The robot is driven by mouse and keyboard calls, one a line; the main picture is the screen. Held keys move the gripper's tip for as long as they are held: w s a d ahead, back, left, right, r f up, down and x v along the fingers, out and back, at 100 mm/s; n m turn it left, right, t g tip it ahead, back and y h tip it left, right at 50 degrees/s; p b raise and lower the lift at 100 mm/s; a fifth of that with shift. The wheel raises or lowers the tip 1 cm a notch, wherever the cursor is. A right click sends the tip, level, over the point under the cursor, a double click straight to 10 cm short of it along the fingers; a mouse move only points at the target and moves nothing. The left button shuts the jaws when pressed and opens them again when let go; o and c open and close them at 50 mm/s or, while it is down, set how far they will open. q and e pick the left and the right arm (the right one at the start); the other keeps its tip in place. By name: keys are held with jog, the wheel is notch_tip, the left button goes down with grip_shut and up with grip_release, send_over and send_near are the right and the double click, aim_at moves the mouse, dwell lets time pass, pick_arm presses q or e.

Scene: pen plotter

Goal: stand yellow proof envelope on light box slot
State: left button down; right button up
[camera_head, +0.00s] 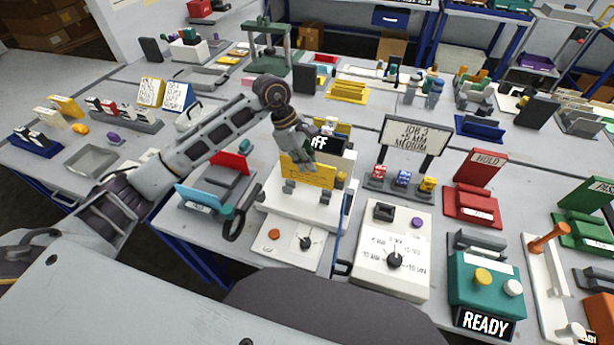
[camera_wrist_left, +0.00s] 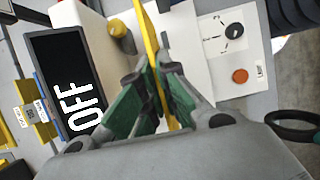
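The yellow proof envelope (camera_head: 308,173) stands upright at the white light box (camera_head: 301,210), just behind small grey posts on its top. I cannot tell whether its lower edge is seated in the slot. My left gripper (camera_head: 306,158) reaches down to the envelope's upper edge. In the left wrist view the green-padded fingers (camera_wrist_left: 160,68) close on both faces of the envelope (camera_wrist_left: 150,38), seen edge-on. The light box (camera_wrist_left: 190,45) lies below, and its display (camera_wrist_left: 65,85) reads OFF. My right gripper is not in view.
A teal and red rack (camera_head: 215,190) stands close left of the light box. A teal READY box (camera_head: 486,285) stands at front right.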

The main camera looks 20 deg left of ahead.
aim_at(307, 176)
pick_arm(q)
jog(key=shift+f, duration=1.5)
notch_tip(307, 176, down, 2)
jog(key=shift+f+p, duration=0.15)
jog(key=shift+p, duration=0.15)
jog(key=shift+f, duration=0.3)
jog(key=c, duration=1.7)
grip_release()
jog(key=shift+c, duration=0.2)
jog(key=shift+o, duration=0.5)
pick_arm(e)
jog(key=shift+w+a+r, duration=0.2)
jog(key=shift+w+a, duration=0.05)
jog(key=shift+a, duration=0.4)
pick_arm(q)
jog(key=shift+r, duration=0.2)
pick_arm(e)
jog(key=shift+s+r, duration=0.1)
